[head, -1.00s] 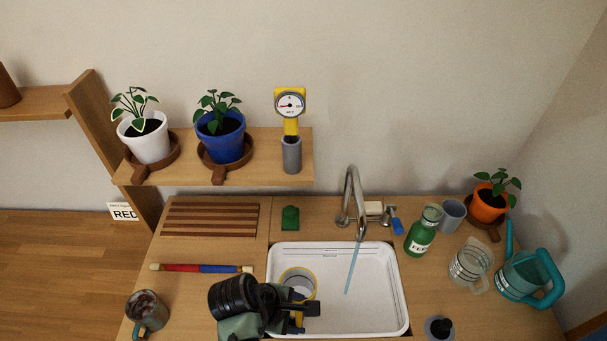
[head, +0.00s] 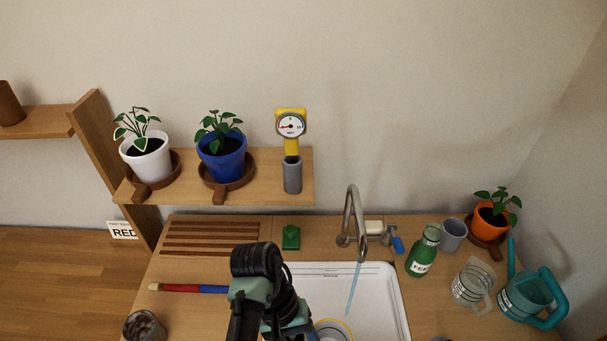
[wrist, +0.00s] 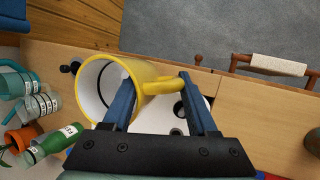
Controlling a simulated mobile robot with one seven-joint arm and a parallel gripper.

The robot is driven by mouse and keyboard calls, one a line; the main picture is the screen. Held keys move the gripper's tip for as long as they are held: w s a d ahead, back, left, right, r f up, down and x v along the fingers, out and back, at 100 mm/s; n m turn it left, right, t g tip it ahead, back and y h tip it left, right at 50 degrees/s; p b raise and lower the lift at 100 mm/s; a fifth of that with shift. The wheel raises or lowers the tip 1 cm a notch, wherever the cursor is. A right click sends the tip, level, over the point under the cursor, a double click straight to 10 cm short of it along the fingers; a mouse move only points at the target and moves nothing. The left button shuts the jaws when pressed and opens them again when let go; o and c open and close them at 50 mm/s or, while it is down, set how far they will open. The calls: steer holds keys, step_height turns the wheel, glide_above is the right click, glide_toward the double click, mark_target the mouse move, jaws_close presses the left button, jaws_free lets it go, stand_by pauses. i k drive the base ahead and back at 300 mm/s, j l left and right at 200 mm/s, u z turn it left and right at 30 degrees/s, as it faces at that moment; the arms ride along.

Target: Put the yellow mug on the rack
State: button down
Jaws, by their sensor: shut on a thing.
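The yellow mug (wrist: 142,75) is in my gripper (wrist: 158,88), whose blue fingers stand on either side of part of it near the handle. The mug lies tilted in the wrist view, its white inside facing left. In the head view only part of the mug's rim (head: 334,322) shows at the bottom edge, over the near part of the sink area; my arm hides the fingers there. The rack (head: 208,239), a set of dark wooden slats, lies on the counter left of the sink and looks empty.
The white sink (head: 383,300) has a tap (head: 352,215) with a blue stream. A red and blue rod (head: 195,288) lies in front of the rack, and a dark mug (head: 144,326) stands near left. A green bottle (head: 424,250) and jugs stand right. A shelf (head: 262,170) with plants overhangs behind.

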mark_target(241, 243)
steer(key=i+j+z, duration=0.2)
steer(key=j, duration=0.2)
steer(key=j+z, duration=0.15)
steer(key=j, duration=0.3)
steer(key=i+j+z, duration=0.2)
steer(key=j, duration=0.25)
steer(key=k+l, duration=0.05)
